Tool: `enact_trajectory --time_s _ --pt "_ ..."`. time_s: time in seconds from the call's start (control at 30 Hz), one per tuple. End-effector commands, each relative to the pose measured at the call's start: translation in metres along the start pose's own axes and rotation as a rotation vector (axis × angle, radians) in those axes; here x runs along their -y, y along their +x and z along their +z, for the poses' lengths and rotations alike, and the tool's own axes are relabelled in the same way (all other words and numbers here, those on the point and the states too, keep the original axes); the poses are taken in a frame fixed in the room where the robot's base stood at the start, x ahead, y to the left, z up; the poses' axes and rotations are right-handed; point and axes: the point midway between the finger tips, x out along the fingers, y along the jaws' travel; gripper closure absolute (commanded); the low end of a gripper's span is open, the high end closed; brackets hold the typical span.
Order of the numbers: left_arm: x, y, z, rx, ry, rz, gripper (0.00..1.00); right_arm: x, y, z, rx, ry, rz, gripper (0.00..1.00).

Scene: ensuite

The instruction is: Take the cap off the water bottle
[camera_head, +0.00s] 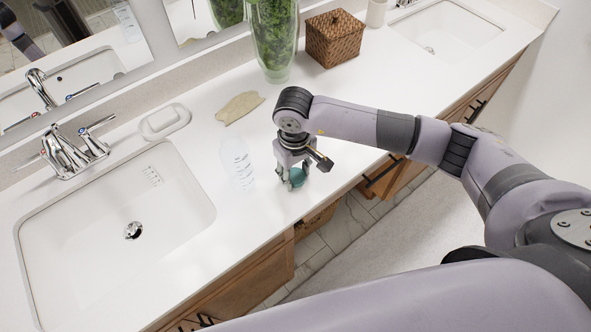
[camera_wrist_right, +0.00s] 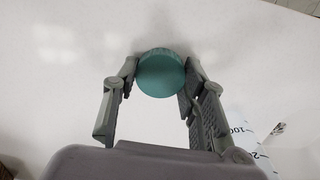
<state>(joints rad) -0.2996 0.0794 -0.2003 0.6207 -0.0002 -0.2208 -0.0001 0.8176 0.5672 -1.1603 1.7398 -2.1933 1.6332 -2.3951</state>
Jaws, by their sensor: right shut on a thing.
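The water bottle (camera_head: 237,162) is clear and stands upright on the white counter, left of my right gripper. No cap shows on its top. Part of its marked side also shows at the lower right of the right wrist view (camera_wrist_right: 262,140). The teal cap (camera_head: 297,177) is between the fingers of my right gripper (camera_head: 292,178), low over the counter. In the right wrist view the round cap (camera_wrist_right: 161,74) sits between the two fingertips, which are shut on it. I cannot tell whether the cap touches the counter. My left gripper is not in view.
A sink (camera_head: 120,235) with a chrome faucet (camera_head: 72,150) is at the left. The counter's front edge is close to the gripper.

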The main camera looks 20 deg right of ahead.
Motion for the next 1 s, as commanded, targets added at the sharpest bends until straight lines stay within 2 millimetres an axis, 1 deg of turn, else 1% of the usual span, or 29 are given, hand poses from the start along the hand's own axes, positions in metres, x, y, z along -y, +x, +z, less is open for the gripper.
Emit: enact_trajectory --time_s 0.17,0.3,0.33,0.6,0.87,1.0 --pt "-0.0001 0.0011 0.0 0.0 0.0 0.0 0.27 0.0002 0.0004 0.0 0.0 0.0 0.0 0.94" --pt "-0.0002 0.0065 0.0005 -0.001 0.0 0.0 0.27 0.0003 0.0041 -0.0001 0.0 0.0 0.0 0.94" --pt "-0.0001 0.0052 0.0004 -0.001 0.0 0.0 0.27 0.0003 0.0028 0.0 0.0 0.0 -0.001 0.6" --pt "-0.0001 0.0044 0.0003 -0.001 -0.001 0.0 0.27 0.0002 0.0022 0.0001 0.001 0.0 0.0 0.42" --pt "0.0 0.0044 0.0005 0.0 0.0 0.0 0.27 0.0002 0.0022 0.0001 0.001 0.0 0.0 0.41" --pt "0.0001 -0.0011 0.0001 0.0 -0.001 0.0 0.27 0.0002 -0.0021 0.0002 0.001 0.0 0.0 0.41"
